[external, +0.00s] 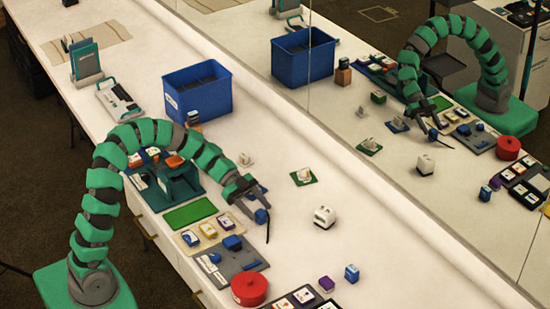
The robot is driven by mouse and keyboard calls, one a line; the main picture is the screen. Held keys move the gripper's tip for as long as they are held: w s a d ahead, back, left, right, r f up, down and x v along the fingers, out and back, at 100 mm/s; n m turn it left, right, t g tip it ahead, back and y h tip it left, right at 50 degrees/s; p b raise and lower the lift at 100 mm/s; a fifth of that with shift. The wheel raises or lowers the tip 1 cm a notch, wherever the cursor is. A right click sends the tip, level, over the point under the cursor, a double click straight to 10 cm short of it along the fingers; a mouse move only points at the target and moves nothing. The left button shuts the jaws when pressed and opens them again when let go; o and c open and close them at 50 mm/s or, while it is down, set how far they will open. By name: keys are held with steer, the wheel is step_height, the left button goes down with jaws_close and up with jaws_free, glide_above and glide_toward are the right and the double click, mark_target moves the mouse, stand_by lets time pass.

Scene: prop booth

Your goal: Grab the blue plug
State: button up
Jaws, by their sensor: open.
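My gripper (262,199) is at the end of my green and dark grey arm, low over the white counter right of the grey board. Its jaws are open. A small dark blue piece with a thin black cord, which looks like the blue plug (260,216), is right at the lower fingertip. I cannot tell whether it touches the finger or lies between the jaws. Another blue block (232,243) sits on the grey board (243,262), and a blue cube-like piece (351,273) stands apart at the lower right.
A blue bin (198,100) stands behind my arm. A white block (324,217), a white piece on a green base (303,177) and a red round container (249,289) are nearby. A mirror wall (410,190) bounds the right side. Counter between the gripper and white block is clear.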

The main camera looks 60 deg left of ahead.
steer(key=c, duration=1.1)
steer(key=shift+r, duration=0.1)
steer(key=shift+r+p, duration=0.65)
steer(key=shift+r, duration=1)
steer(key=shift+s+a+r, duration=0.1)
steer(key=shift+s+r, duration=0.05)
steer(key=s+a, duration=0.1)
steer(key=s, duration=0.4)
steer(key=s+r+p, duration=0.1)
steer(key=s, duration=0.4)
steer(key=s+a+p, duration=0.1)
steer(key=s, duration=0.4)
steer(key=shift+s+a+r, duration=0.15)
steer(key=shift+s+a, duration=0.05)
steer(key=shift+a, duration=0.15)
